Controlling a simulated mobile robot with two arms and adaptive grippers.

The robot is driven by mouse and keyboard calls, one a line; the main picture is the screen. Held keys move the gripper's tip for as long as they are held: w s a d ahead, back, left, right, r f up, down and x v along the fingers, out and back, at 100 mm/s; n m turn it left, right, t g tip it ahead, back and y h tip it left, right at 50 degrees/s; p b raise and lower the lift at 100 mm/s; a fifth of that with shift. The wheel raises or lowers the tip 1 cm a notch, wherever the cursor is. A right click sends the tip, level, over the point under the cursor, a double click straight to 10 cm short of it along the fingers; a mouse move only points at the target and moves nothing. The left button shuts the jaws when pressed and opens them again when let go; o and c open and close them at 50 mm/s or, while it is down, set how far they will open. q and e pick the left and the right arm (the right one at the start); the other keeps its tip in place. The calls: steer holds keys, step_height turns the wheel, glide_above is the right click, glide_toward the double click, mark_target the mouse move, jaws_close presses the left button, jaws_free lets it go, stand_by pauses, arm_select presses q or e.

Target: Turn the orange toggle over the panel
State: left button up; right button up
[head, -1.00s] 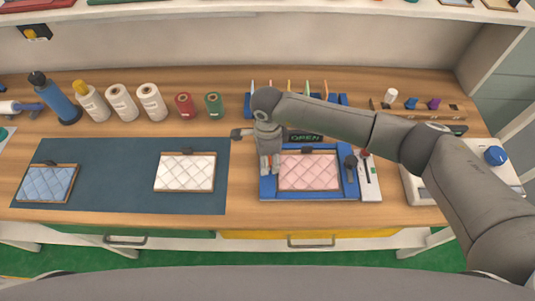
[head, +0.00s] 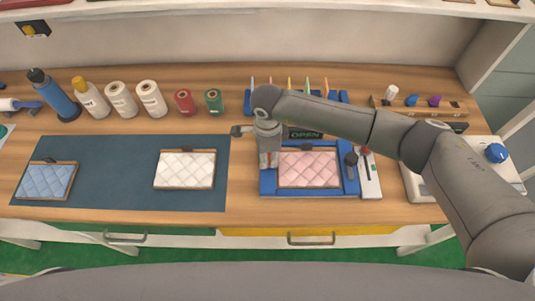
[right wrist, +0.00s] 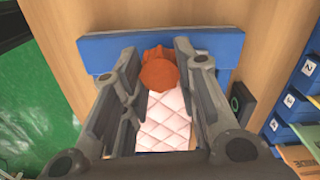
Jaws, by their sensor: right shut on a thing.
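The orange toggle (right wrist: 160,72) shows in the right wrist view between the two fingers of my right gripper (right wrist: 161,68), at the edge of the blue frame (right wrist: 120,45). My right gripper is shut on the toggle. In the head view my right gripper (head: 269,162) points down at the left side of the blue frame (head: 268,190) and mostly hides the toggle. The pink quilted panel (head: 308,169) lies flat inside this frame. My left gripper is not in view.
A sign reading OPEN (head: 305,134) stands behind the frame. A dark-knobbed lever (head: 351,160) is at its right. A white panel (head: 186,169) and a blue panel (head: 46,181) lie on the dark mat (head: 115,180). Bottles and spools stand behind the mat.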

steer(key=shift+f+m+b, duration=0.15)
steer(key=shift+m+b, duration=0.35)
steer(key=shift+b, duration=0.05)
steer(key=m+b, duration=0.7)
steer(key=shift+w+f+m, duration=0.1)
steer(key=shift+m, duration=0.3)
steer(key=m+b, duration=0.4)
steer(key=shift+m, duration=0.3)
steer(key=shift+c, duration=0.2)
steer(key=shift+r+m+b, duration=0.15)
steer(key=shift+m+b, duration=0.6)
steer(key=shift+m, duration=0.25)
steer(key=shift+r+m+b, duration=0.1)
steer(key=shift+m+b, duration=0.65)
steer(key=shift+m, duration=0.25)
steer(key=shift+r, duration=0.1)
steer(key=o, duration=1.1)
steer(key=shift+c, duration=0.2)
